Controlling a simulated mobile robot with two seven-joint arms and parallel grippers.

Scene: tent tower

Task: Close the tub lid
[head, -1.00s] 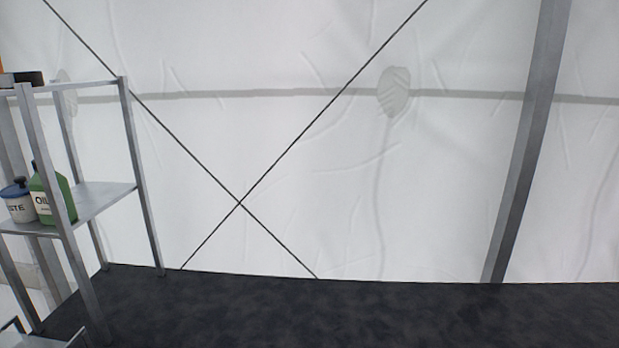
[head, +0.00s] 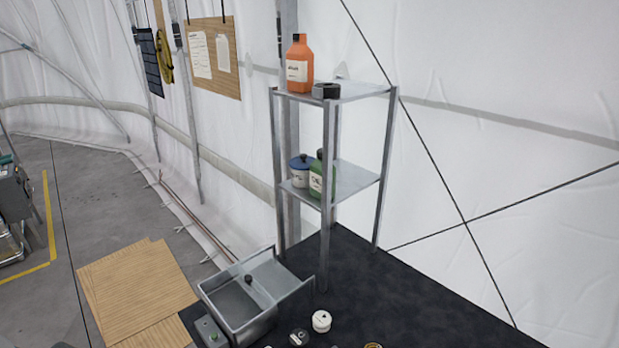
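A grey metal tub (head: 253,331) stands at the left edge of the dark bench, in the lower middle of the head view. A flat grey panel with a dark knob (head: 249,280) shows at its top, and it seems to be the lid. The tub looks at least partly open, with some of its inside showing. I cannot tell how the panel is attached. A white container with a blue lid (head: 301,162) stands on the middle shelf, and its lid appears to be on. Neither of my grippers is in view.
A metal rack (head: 329,210) stands behind the tub, holding an orange bottle (head: 299,62), a black roll (head: 326,91) and a green bottle (head: 317,177). Small round items, including a white one (head: 321,321), lie right of the tub. The dark bench (head: 430,305) is clear further right.

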